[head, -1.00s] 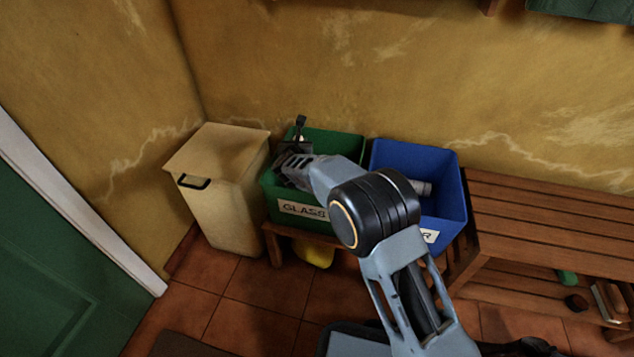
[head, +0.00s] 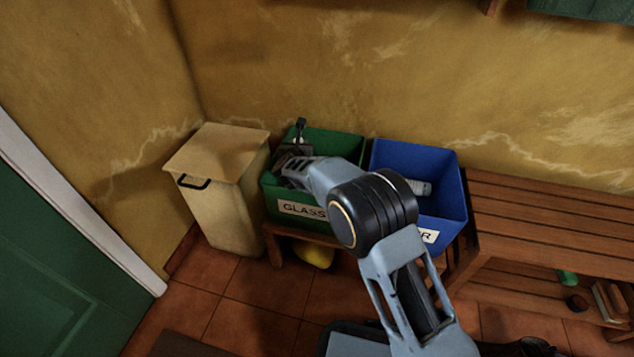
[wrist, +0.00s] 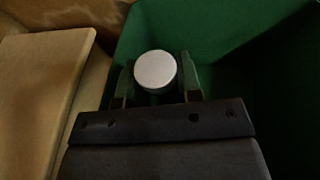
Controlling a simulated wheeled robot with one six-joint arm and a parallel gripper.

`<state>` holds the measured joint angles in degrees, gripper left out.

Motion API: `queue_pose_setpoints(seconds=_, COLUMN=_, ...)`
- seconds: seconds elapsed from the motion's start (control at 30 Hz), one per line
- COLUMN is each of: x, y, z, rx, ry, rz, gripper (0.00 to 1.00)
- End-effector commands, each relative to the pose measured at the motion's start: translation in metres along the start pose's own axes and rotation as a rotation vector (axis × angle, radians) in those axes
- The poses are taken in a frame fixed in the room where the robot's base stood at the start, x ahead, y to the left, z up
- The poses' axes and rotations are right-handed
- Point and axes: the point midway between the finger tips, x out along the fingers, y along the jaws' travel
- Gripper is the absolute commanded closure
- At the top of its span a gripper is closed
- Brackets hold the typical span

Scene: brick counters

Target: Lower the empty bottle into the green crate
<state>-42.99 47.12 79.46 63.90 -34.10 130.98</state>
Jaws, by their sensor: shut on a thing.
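The green crate (head: 335,145) has a "GLASS" label on its front and stands on a low wooden bench. My gripper (head: 287,172) is over and partly inside the crate's left part. In the wrist view its two fingers (wrist: 156,78) are closed on either side of the bottle (wrist: 155,69). Only the bottle's round, pale top shows there, with a little green below it. The bottle's body and base are hidden, so I cannot tell whether it touches the crate floor. The crate's green inside (wrist: 230,40) surrounds the fingers at the top and right.
A cream lidded bin (head: 222,180) stands close on the crate's left. A blue crate (head: 440,195) with a grey cylindrical thing (head: 422,188) inside stands on its right. A slatted wooden bench (head: 550,210) is farther right. A yellow thing (head: 314,255) lies under the low bench.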

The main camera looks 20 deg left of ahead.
Motion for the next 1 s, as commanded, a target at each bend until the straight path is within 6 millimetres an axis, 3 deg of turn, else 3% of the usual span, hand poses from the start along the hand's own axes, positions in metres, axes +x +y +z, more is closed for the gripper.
queue_pose_setpoints(seconds=1.0, x=0.004, y=0.0, z=-0.014, rx=0.0, ry=-0.001, rz=0.0, gripper=1.0)
